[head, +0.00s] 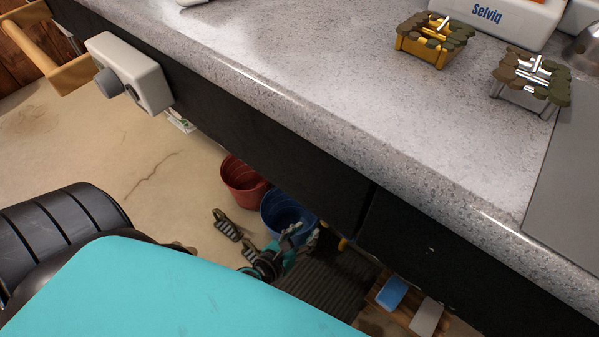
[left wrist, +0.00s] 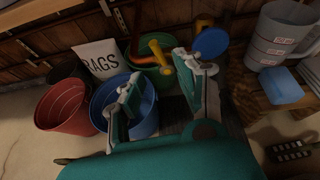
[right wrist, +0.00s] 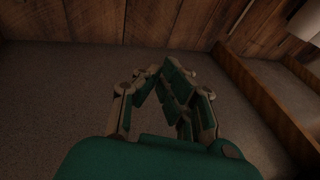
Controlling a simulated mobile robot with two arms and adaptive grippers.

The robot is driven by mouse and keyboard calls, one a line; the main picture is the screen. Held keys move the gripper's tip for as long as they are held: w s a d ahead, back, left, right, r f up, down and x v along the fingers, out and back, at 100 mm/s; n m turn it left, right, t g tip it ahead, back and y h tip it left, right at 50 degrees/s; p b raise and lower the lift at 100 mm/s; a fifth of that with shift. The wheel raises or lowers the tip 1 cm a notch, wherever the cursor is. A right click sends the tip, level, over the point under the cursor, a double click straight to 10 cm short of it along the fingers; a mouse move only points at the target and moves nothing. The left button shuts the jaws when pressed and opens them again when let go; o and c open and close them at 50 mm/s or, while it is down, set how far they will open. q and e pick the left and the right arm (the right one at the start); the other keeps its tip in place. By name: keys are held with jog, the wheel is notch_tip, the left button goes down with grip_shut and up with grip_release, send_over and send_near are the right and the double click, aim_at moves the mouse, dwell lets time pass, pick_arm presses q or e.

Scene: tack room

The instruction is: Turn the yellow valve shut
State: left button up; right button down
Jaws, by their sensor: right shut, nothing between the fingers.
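In the left wrist view, a yellow valve handle (left wrist: 160,57) shows beyond my left gripper (left wrist: 162,72), beside an orange-brown pipe. The two fingers are spread apart with nothing between them. The handle appears in the gap between the fingertips, and I cannot tell how far beyond them it is. In the head view my left gripper (head: 292,240) is low beside the counter front; a small yellow piece (head: 343,243) shows just right of it. My right gripper (right wrist: 172,80) is shut and empty in the right wrist view, over a grey-brown surface.
A blue disc (left wrist: 211,42) is right of the handle. A red bucket (left wrist: 66,108), a blue bucket (left wrist: 140,122), a green bucket (left wrist: 146,80) and a RAGS bag (left wrist: 98,60) crowd the left. A measuring jug (left wrist: 278,38) stands right. The counter (head: 300,60) overhangs my left gripper.

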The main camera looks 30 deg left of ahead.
pick_arm(q)
jog(key=shift+v, duration=1)
jog(key=shift+c, duration=0.4)
